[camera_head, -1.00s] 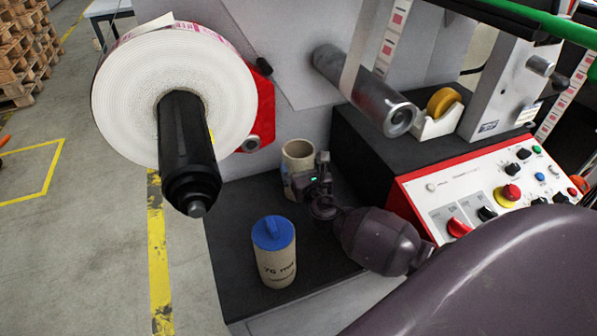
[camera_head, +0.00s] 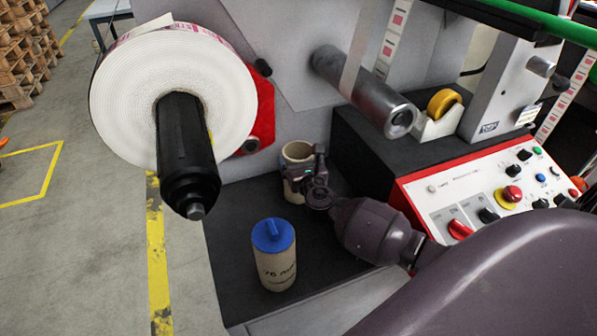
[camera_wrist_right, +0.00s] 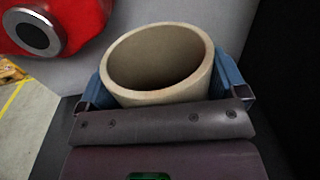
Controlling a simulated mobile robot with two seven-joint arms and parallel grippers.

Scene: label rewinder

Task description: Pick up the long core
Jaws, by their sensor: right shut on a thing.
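A hollow, open-topped cardboard core (camera_head: 295,160) stands upright on the dark platform beside the machine's grey wall. My right gripper (camera_head: 304,172) is around it, with its fingers on opposite sides. In the right wrist view the core (camera_wrist_right: 152,97) sits between the two blue finger pads, which touch its sides; its lower part is hidden by the gripper. A second core (camera_head: 274,262), with a blue cap and dark lettering, stands nearer the platform's front edge, apart from the gripper. I cannot compare the two cores' full lengths. My left gripper is not in view.
A large white label roll (camera_head: 150,95) on a black spindle (camera_head: 187,150) overhangs at the left. A metal roller (camera_head: 362,90) projects above the held core. A red and white control panel (camera_head: 495,200) is at the right. The dark platform (camera_head: 238,215) has bare room left of the cores.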

